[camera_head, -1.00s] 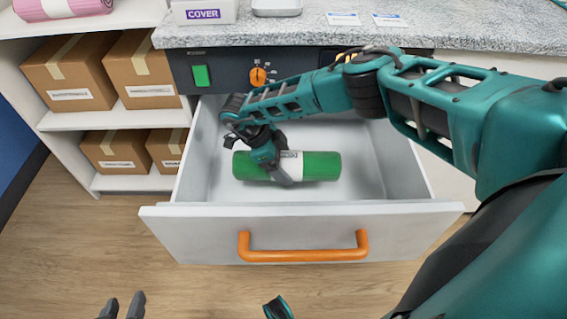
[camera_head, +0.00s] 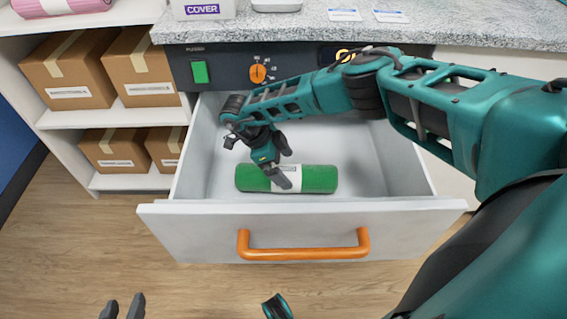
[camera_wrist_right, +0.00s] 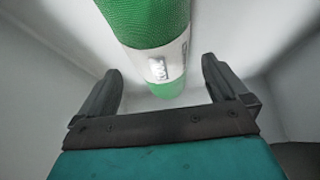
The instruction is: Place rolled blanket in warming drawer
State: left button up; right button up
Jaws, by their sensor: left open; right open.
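The rolled blanket (camera_head: 315,179) is green with a white label band and lies on the floor of the open warming drawer (camera_head: 190,219). My right gripper (camera_head: 283,163) is inside the drawer, just above the blanket, and hides part of its middle. In the right wrist view the blanket (camera_wrist_right: 145,20) runs between and beyond the two spread fingers of the right gripper (camera_wrist_right: 165,85), with space on both sides. My left gripper (camera_head: 122,306) is open and empty at the bottom left of the head view, in front of the drawer.
The drawer front has an orange handle (camera_head: 303,253). Above it is a panel with a green switch (camera_head: 201,72) and an orange knob (camera_head: 258,74). A speckled counter (camera_head: 430,35) is above. Shelves at left hold cardboard boxes (camera_head: 68,75) and a pink roll (camera_head: 60,6).

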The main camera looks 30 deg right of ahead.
jog(key=shift+r, duration=0.35)
jog(key=p+v, duration=0.2)
jog(key=v, duration=1)
jog(key=shift+r+p, duration=0.25)
jog(key=shift+p, duration=0.05)
